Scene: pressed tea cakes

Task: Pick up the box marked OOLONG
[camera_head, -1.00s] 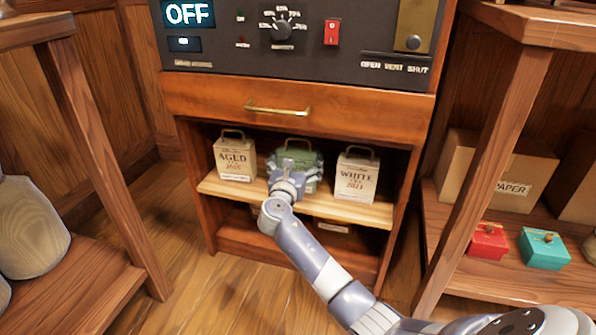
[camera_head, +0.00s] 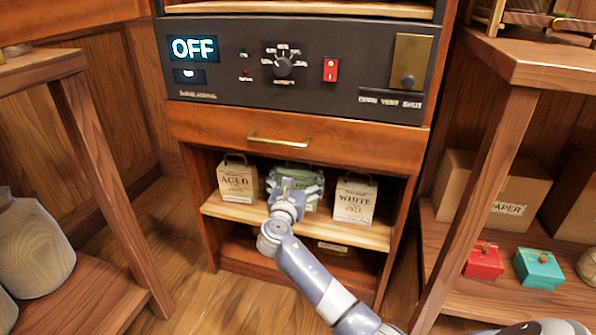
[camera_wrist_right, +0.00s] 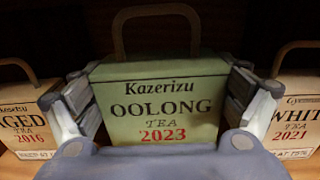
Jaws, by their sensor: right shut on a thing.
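The green box marked OOLONG (camera_wrist_right: 160,105) fills the middle of the right wrist view, with its handle up. In the head view the green box (camera_head: 297,174) stands in the middle of the cabinet shelf, mostly hidden behind my right gripper. My right gripper (camera_head: 293,188) is shut on the box, with one finger at each side of it, as the right wrist view (camera_wrist_right: 160,112) also shows. The box looks upright; I cannot tell whether it touches the shelf. My left gripper is not in view.
The box marked AGED (camera_head: 237,182) stands close on the left and the box marked WHITE (camera_head: 354,202) close on the right, both on the shelf (camera_head: 325,228). A drawer (camera_head: 340,146) is above. Side shelving with red (camera_head: 484,262) and teal boxes (camera_head: 538,268) stands at right.

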